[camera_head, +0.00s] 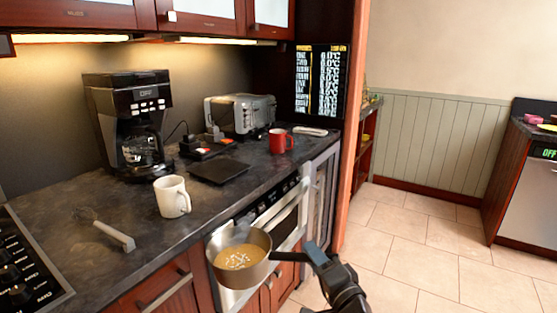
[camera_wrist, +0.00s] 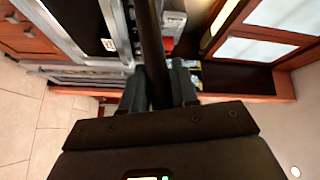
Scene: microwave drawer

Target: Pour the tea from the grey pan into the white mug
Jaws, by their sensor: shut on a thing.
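The grey pan (camera_head: 240,280) is in the head view, held in the air in front of the counter's front edge. It looks close to level, and tan liquid with pale specks shows inside. My gripper (camera_head: 318,258) is shut on the pan's dark handle, to the right of the bowl. In the wrist view my two fingers (camera_wrist: 160,88) close around the dark handle (camera_wrist: 150,45); the bowl is out of that view. The white mug (camera_head: 171,197) stands upright on the dark counter, up and left of the pan and apart from it. The mug's inside is hidden.
A whisk-like tool (camera_head: 115,236) lies left of the mug, near the stove (camera_head: 20,268). A coffee maker (camera_head: 128,120), a black flat pad (camera_head: 219,171), a toaster (camera_head: 240,114) and a red mug (camera_head: 280,141) stand behind. Cabinets (camera_head: 200,15) hang above.

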